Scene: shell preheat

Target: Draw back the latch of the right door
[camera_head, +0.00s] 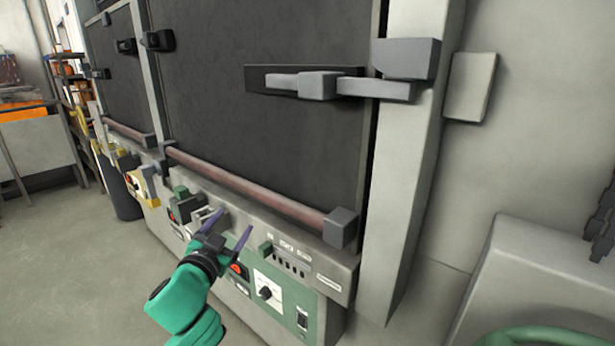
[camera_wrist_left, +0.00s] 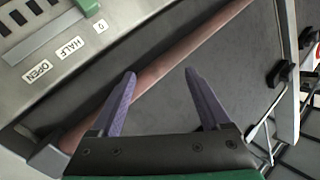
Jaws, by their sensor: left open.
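The right door (camera_head: 265,110) is the large dark panel in the head view. A reddish-brown bar (camera_head: 240,185) runs along its lower edge. A small black latch (camera_head: 158,40) sits at the door's upper left edge, against the light post. Another black latch (camera_head: 126,46) faces it across the post. Black fittings (camera_wrist_left: 285,73) also show at the panel's edge in the left wrist view. My left gripper (camera_head: 229,227) is open and empty, low in front of the control panel, well below the latch. In the left wrist view its fingers (camera_wrist_left: 160,73) are apart, one overlapping the bar.
A control panel (camera_head: 268,290) with knobs and switches lies under the bar. A grey hinge-like bracket (camera_head: 345,86) is at the door's right side. A grey block (camera_head: 340,228) ends the bar. Open floor (camera_head: 70,260) lies to the left.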

